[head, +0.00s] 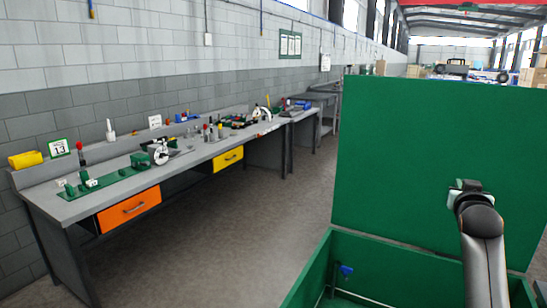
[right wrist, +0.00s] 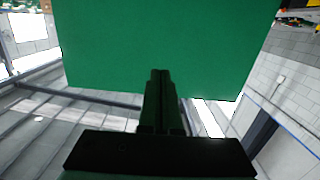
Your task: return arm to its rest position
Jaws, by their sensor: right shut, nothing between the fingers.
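My right arm (head: 485,250) reaches up from the bottom right of the head view, in front of the raised green lid (head: 420,150) of a green box. My right gripper (head: 464,187) is at its far end and only partly shows there. In the right wrist view its two fingers (right wrist: 160,73) are together with nothing between them. The green lid (right wrist: 165,45) fills the upper middle of that view beyond the fingertips. I cannot tell how far the fingers are from it. My left gripper is not in view.
The green box (head: 312,272) stands open below, with a small blue item (head: 346,270) inside. A grey workbench (head: 75,207) with tools, an orange drawer (head: 128,208) and a yellow drawer (head: 228,158) runs along the left wall. The floor (head: 240,225) between bench and box is clear.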

